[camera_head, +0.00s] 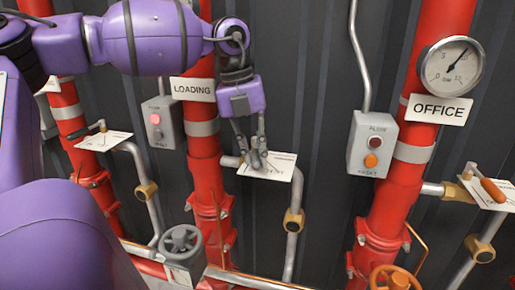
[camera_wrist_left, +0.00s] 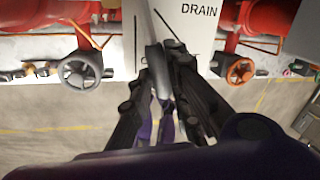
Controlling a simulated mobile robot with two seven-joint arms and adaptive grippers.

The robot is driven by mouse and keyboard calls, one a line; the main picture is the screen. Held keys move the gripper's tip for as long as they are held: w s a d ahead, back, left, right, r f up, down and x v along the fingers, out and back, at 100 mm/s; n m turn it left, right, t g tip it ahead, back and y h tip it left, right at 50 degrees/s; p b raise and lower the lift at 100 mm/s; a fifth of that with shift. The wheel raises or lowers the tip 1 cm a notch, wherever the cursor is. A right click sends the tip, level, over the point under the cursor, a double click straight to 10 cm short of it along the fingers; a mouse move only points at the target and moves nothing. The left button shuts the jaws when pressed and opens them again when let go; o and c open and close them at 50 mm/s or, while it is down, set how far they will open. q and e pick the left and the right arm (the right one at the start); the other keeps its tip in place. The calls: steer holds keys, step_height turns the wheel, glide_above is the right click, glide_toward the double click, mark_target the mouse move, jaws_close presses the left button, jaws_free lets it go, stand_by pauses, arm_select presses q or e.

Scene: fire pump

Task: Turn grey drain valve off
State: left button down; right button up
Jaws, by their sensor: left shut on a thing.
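My left gripper (camera_head: 255,160) points down at the white drain plate on the loading pipe, in the middle of the head view. In the left wrist view its dark fingers (camera_wrist_left: 160,90) are closed on a slim grey drain valve handle (camera_wrist_left: 152,55). The handle runs up from between the fingers across the white plate (camera_wrist_left: 185,25), which is marked DRAIN. In the head view the fingers hide most of the handle, and the plate (camera_head: 283,172) shows beside them. My right gripper is not in view.
A red loading pipe (camera_head: 203,135) and a red office pipe (camera_head: 410,180) stand either side. A similar drain valve with an orange handle (camera_head: 492,190) is at the right. A grey handwheel (camera_head: 180,241) and an orange handwheel (camera_head: 395,279) are below. Grey switch boxes (camera_head: 371,145) are on the wall.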

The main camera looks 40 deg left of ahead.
arm_select(q)
steer(key=shift+s+a+m, duration=0.45)
steer(key=shift+a+m, duration=0.25)
steer(key=shift+m, duration=0.2)
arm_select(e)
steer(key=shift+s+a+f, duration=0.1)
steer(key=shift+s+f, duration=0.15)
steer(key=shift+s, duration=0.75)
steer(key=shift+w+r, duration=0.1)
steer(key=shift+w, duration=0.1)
arm_select(q)
steer(key=c, duration=1.6)
jaws_free()
steer(key=shift+c, duration=0.2)
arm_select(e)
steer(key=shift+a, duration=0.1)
arm_select(q)
step_height(320, 180, up, 12)
steer(key=s+a, duration=0.1)
steer(key=shift+s+a, duration=0.25)
steer(key=shift+a, duration=0.15)
steer(key=shift+f, duration=0.1)
